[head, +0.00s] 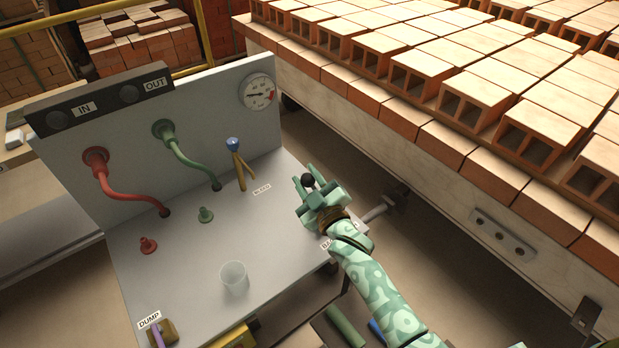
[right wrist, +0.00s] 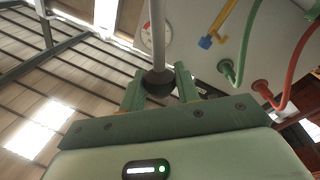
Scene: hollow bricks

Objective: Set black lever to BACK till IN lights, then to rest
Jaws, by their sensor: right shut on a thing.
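The black lever's ball knob (head: 308,180) shows at the panel's right edge. My right gripper (head: 310,190) is shut on it. In the right wrist view the knob (right wrist: 158,84) sits between the two green fingers (right wrist: 159,82), with its grey rod (right wrist: 157,38) running up the picture. The lever's base and most of its label are hidden by my right gripper and arm in the head view. The IN lamp (head: 57,120) and OUT lamp (head: 129,94) both look dark. My left gripper is not in view.
The grey panel carries a red hose (head: 130,194), a green hose (head: 193,169), a blue-tipped yellow valve (head: 237,163), a gauge (head: 257,92), a clear cup (head: 234,278) and a DUMP lever (head: 158,335). A cart of hollow bricks (head: 430,75) stands to the right.

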